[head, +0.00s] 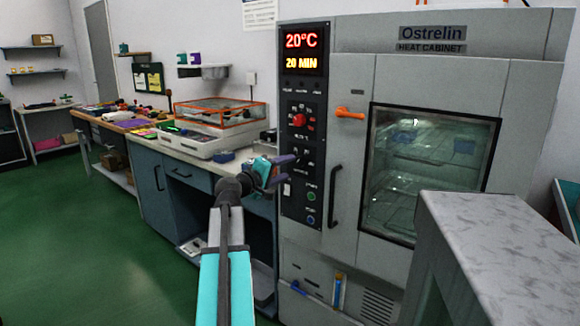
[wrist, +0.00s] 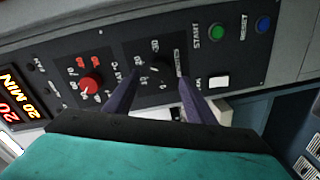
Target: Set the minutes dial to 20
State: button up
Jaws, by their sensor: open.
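The minutes dial, a small black knob (wrist: 157,68), is on the dark control panel of the heat cabinet (head: 345,185). In the head view my gripper partly covers its area. The display (head: 302,52) reads 20°C in red and 20 MIN in yellow. My gripper (wrist: 159,80) is open, with one purple finger on each side of the black knob in the wrist view. I cannot tell whether the fingers touch it. In the head view my gripper (head: 283,168) is at the panel, below the red temperature dial (head: 299,120).
A green START button (wrist: 217,32), a blue RESET button (wrist: 264,25) and a white switch (wrist: 219,82) sit near the dial. The cabinet has a black door handle (head: 334,197) and an orange latch (head: 349,113). A grey block (head: 500,250) stands at front right.

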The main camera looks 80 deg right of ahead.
jog(key=v, duration=0.8)
jog(key=shift+p, duration=0.4)
